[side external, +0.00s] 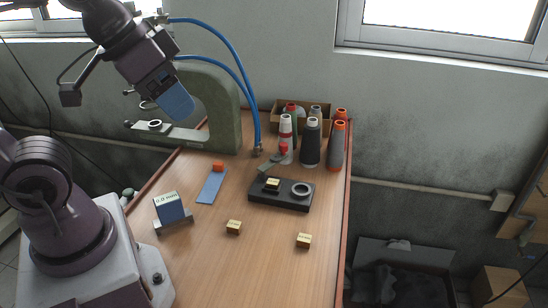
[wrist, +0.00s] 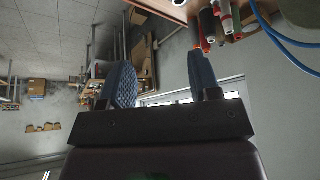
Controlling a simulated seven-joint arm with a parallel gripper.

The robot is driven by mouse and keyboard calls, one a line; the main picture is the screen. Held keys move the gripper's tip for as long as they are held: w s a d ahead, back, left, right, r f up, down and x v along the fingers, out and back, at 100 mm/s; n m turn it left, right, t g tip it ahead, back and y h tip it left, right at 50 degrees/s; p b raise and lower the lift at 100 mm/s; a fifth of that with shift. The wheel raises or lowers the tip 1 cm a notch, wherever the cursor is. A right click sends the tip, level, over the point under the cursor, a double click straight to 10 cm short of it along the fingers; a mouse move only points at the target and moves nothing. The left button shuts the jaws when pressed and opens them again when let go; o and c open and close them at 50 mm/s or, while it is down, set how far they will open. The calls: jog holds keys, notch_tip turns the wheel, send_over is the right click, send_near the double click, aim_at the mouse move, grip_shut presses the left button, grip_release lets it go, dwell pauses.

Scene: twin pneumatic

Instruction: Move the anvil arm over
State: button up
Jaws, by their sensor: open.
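A green C-shaped press frame (side external: 228,115) stands at the back left of the table. A pale flat arm (side external: 180,133), which looks like the anvil arm, reaches left from its lower part and carries a round ring (side external: 155,125). My gripper (side external: 178,103) is above and in front of this arm in the side view and hides part of the frame. In the wrist view my gripper (wrist: 162,78) has its two blue fingers wide apart with nothing between them. The anvil arm cannot be made out in the wrist view.
Thread cones (side external: 311,143) stand at the back right by a cardboard box (side external: 300,112). A black tray (side external: 270,197) holds a ring and a small block. A blue strip (side external: 211,186), a blue box (side external: 169,208) and two small yellow blocks (side external: 234,227) lie nearby. Blue hoses (side external: 247,80) arch above.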

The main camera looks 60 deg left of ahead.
jog(key=shift+f, duration=0.15)
jog(key=c, duration=0.4)
jog(key=m+g+y, duration=0.5)
jog(key=m+g, duration=0.1)
jog(key=m, duration=1.2)
send_near(284, 144)
jog(key=x, duration=0.9)
jog(key=shift+f, duration=0.1)
jog(key=shift+c, duration=0.3)
jog(key=shift+h, duration=0.3)
grip_shut()
